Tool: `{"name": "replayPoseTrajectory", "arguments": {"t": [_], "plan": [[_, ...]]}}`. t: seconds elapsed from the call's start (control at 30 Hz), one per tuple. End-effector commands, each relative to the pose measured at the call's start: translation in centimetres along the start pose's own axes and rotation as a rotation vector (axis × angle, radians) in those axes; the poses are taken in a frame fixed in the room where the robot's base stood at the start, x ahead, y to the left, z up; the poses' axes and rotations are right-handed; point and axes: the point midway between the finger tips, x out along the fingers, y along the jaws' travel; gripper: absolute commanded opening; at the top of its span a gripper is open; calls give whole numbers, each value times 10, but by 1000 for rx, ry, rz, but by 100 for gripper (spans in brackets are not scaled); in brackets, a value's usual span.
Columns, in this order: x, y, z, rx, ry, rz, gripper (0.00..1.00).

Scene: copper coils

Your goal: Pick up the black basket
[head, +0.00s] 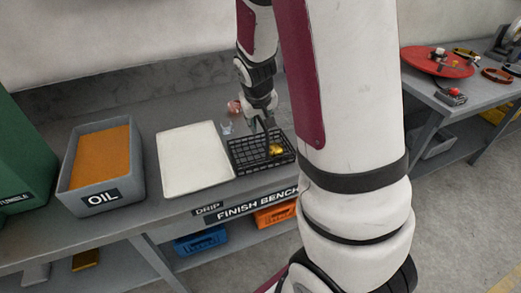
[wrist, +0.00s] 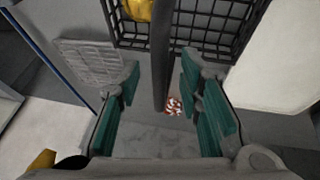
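The black wire basket (head: 250,168) sits on the finish bench, right of the white tray, with a shiny yellow item (head: 276,150) inside. In the wrist view, part of the basket (wrist: 215,25) shows at the top, with the yellow item (wrist: 138,8) cut off by the edge. My gripper (head: 264,126) is over the basket, pointing down. In the wrist view, its teal-padded fingers (wrist: 160,80) are open, with a dark bar (wrist: 161,55) between them and gaps on both sides. The bar looks like the basket's handle; how deep it sits between the fingers is unclear.
The white tray (head: 192,160) lies left of the basket, then a grey OIL bin (head: 97,198). A small reddish item (head: 235,107) lies behind the basket. Blue (head: 200,241) and orange (head: 275,215) crates are under the bench. A second table (head: 425,92) stands right.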

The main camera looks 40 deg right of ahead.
Motion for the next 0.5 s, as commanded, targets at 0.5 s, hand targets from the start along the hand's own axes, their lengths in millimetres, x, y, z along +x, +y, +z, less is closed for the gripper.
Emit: {"name": "replayPoseTrajectory", "arguments": {"t": [0.5], "plan": [[2, -1, 1, 0, 0, 0, 13]]}}
